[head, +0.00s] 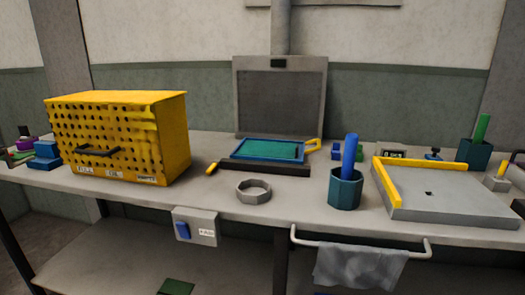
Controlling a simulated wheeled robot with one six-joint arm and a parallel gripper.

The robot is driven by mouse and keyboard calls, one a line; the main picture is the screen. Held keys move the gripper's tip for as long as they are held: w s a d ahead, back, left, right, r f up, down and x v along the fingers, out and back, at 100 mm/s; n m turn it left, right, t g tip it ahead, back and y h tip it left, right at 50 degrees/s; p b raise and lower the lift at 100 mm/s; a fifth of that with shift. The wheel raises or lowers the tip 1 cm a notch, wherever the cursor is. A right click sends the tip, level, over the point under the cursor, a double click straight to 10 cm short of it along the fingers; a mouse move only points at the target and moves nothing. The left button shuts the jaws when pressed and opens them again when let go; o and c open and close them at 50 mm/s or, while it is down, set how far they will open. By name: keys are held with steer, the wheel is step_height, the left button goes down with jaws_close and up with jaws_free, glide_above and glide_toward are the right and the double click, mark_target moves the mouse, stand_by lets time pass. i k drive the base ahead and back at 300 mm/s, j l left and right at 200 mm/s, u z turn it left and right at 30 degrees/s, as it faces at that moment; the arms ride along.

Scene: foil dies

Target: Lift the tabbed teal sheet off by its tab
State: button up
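A teal-green sheet (272,151) lies inside a blue frame (237,149) on a dark base (264,168), in front of an upright grey plate at the middle of the bench. A yellow loop-like piece (313,146) sticks out at the frame's right corner; I cannot tell whether it is the sheet's tab. A short yellow piece (211,168) sits at the base's left end. My gripper is not in view.
A yellow perforated box (165,140) stands at left on the grey bench (290,207). A grey ring (253,190) lies in front of the base. A teal cup (345,190) with a blue rod and a grey slab (440,195) with yellow edge bars stand at right. A cloth (360,268) hangs from the front rail.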

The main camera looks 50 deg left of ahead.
mark_target(260, 149)
steer(key=u, duration=1.5)
